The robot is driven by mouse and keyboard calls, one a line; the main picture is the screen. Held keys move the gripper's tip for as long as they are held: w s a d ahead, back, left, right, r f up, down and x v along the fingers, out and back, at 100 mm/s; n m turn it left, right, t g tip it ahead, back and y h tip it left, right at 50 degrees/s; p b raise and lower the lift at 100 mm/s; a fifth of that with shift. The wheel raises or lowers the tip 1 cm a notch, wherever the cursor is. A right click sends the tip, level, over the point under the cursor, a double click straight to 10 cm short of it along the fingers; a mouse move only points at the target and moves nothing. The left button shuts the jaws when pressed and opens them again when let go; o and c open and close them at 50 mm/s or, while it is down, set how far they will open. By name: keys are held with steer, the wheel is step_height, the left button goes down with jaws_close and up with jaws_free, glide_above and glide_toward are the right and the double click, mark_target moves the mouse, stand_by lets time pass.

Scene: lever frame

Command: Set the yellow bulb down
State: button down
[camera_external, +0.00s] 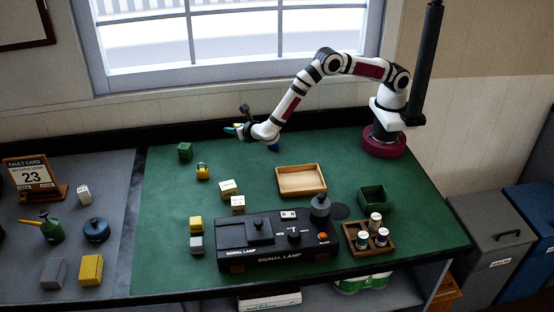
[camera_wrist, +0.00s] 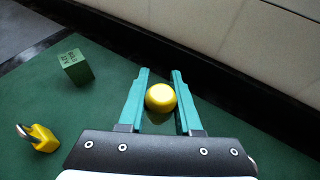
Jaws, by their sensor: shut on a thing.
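The yellow bulb (camera_wrist: 160,97) sits between the two teal fingers of my gripper (camera_wrist: 160,72) in the wrist view. My gripper is shut on it, and its round yellow top faces the camera. In the external view my gripper (camera_external: 232,130) is at the back of the green mat (camera_external: 240,155), near the dark back edge. The bulb is too small to make out clearly there. I cannot tell how high it is above the mat.
A green block (camera_external: 185,151) and a yellow padlock (camera_external: 202,172) stand left of my gripper; the wrist view shows the block (camera_wrist: 76,66) and padlock (camera_wrist: 40,138) too. A wooden tray (camera_external: 301,193), white blocks (camera_external: 228,188) and the signal lamp box (camera_external: 265,259) are nearer the front.

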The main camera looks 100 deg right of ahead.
steer(key=r, duration=0.1)
glide_above(220, 150)
step_height(220, 150, down, 9)
steer(key=shift+r, duration=0.1)
steer(key=c, duration=0.6)
jaws_free()
